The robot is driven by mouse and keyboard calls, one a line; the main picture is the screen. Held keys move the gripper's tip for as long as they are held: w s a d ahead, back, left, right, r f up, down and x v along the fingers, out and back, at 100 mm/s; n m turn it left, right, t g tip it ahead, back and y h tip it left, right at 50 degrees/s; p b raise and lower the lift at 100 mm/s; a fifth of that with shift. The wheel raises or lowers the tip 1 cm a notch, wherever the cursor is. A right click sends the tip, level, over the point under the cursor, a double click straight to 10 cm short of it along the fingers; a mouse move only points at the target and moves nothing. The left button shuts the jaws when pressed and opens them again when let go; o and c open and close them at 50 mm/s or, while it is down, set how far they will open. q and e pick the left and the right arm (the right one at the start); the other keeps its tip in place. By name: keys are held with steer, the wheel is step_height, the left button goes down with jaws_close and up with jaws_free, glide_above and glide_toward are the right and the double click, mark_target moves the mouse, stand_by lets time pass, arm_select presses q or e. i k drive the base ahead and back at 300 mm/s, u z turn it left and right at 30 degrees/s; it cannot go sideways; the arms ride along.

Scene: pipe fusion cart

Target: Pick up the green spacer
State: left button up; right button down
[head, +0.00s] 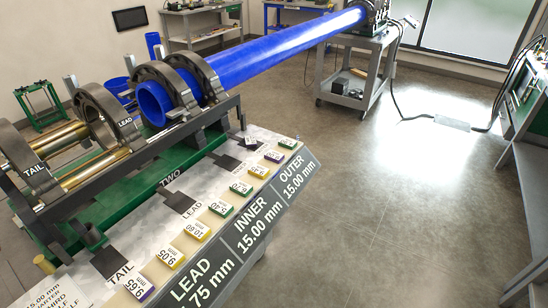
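Several small spacers with white number labels lie in a slanting row along the front edge of the cart's pale top. Three of them look green: one green spacer (220,209) near the middle of the row, a second green spacer (241,188) just beyond it, and a third green spacer (288,143) at the far right end. The others are yellow, such as a yellow spacer (197,230), or purple, such as a purple spacer (139,287) at the near end. Neither of my grippers is in view.
A blue pipe (285,47) runs from the clamp rings (166,92) on the cart to a machine on a grey trolley (355,92). A dark sign panel (245,230) borders the spacer row. Open floor (400,190) lies to the right, with a bench (525,150) at the right edge.

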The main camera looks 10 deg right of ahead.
mark_target(290, 145)
steer(key=z, duration=1.55)
steer(key=i, duration=1.45)
steer(key=u, duration=1.75)
